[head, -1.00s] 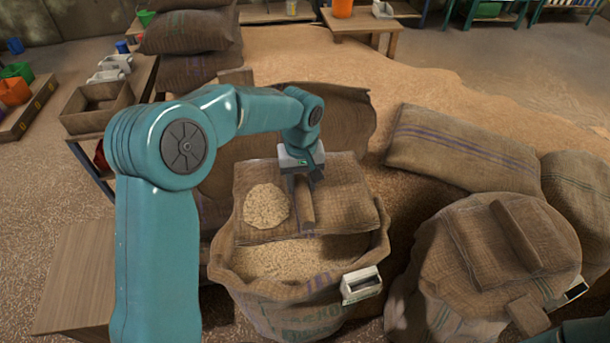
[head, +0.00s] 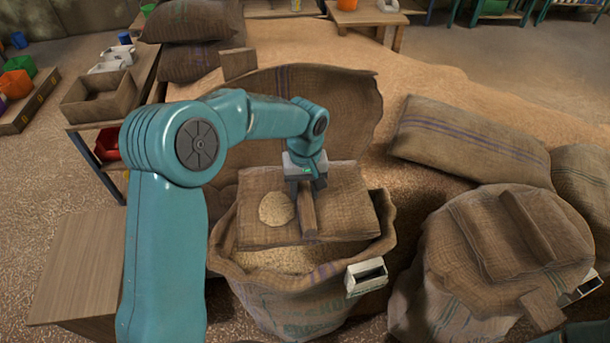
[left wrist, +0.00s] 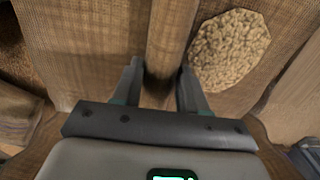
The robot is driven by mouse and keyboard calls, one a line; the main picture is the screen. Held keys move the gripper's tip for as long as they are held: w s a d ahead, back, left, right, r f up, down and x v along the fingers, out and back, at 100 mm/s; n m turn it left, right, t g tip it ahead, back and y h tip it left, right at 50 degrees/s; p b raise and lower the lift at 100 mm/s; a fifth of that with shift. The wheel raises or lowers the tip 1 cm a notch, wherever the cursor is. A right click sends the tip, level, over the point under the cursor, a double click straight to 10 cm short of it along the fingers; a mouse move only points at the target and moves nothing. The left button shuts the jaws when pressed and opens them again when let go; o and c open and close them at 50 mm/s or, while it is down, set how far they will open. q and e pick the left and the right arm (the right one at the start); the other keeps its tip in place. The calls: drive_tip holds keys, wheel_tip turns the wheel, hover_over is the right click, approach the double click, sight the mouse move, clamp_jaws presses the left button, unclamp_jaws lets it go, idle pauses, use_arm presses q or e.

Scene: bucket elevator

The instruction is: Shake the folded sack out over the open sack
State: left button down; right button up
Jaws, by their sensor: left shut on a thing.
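The folded sack (head: 345,200) is a flat brown burlap piece with a wooden bar (head: 308,212) on it and a round patch of grain (head: 277,208) left of the bar. It lies level across the back part of the mouth of the open sack (head: 300,305), which holds pale grain (head: 285,259). My left gripper (head: 305,186) is shut on the wooden bar from above. In the left wrist view the bar (left wrist: 170,40) runs between the fingers (left wrist: 158,88), with the grain patch (left wrist: 229,50) beside it. My right gripper is out of view.
A white scoop-like box (head: 366,276) sits at the open sack's front rim.

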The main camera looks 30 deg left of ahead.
sight(306, 184)
use_arm(q)
drive_tip(key=shift+t, duration=0.3)
drive_tip(key=r, duration=0.3)
drive_tip(key=w+r, duration=0.1)
drive_tip(key=r, duration=0.2)
drive_tip(key=shift+w+a+r, duration=0.15)
drive_tip(key=shift+w+r, duration=0.05)
drive_tip(key=f, duration=0.5)
drive_tip(key=shift+s+f, duration=0.35)
drive_tip(key=shift+w, duration=0.2)
drive_tip(key=shift+r, duration=0.1)
drive_tip(key=shift+s, duration=0.1)
drive_tip(key=shift+r, duration=0.15)
